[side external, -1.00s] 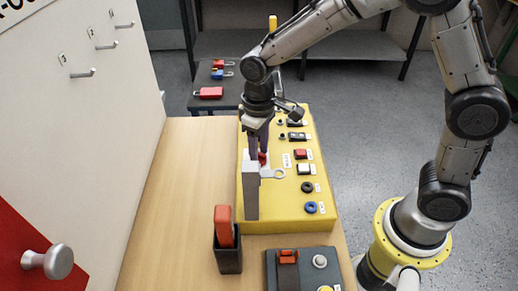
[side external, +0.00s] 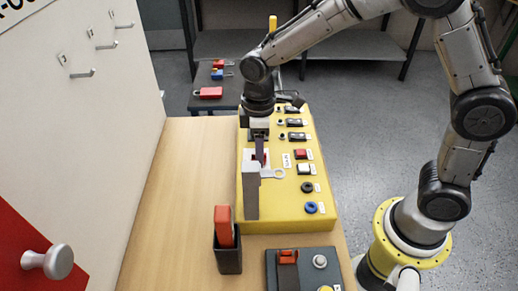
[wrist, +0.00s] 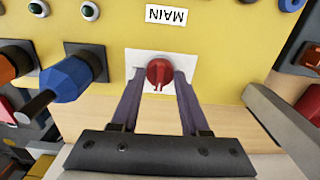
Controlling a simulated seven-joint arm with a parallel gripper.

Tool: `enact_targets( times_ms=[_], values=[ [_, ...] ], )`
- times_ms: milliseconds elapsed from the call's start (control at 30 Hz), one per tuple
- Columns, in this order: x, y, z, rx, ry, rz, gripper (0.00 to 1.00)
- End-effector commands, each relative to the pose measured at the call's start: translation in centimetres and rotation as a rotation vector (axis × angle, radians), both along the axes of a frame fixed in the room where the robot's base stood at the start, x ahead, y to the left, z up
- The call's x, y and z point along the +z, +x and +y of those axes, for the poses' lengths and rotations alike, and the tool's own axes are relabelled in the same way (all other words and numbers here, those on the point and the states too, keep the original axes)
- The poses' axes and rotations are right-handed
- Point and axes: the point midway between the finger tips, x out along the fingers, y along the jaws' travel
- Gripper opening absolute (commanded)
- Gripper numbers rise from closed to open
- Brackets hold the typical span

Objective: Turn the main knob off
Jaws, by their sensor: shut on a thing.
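The main knob (wrist: 158,73) is a round red knob on a white square plate (wrist: 134,58), under a MAIN label (wrist: 167,15) that reads upside down in the wrist view. The knob's raised pointer points toward the bottom of that picture. My gripper (wrist: 159,80) is shut on the knob, with one dark finger on each side. In the side view my gripper (side external: 261,160) reaches down to the yellow panel (side external: 275,215). The white plate (side external: 248,157) shows beside it, and the knob is mostly hidden by the fingers.
A grey upright block (side external: 251,191) stands close in front of my gripper. Several buttons and switches, including a red button (side external: 301,154), line the panel's right side. A black holder with a red-handled thing (side external: 224,226) stands on the wooden table (side external: 172,190), which is clear at left.

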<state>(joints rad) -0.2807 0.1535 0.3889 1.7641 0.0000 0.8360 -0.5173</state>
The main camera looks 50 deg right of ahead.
Motion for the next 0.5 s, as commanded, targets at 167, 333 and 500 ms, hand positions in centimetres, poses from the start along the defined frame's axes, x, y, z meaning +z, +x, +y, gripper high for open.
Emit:
enact_targets(
  times_ms=[167,333,500],
  values=[
    [0.21,0.11,0.02,0.004,0.001,-0.005,0.0],
    [0.21,0.11,0.04,0.004,0.001,-0.005,0.0],
    [0.17,0.08,0.03,0.003,0.001,-0.004,0.7]
  ],
)
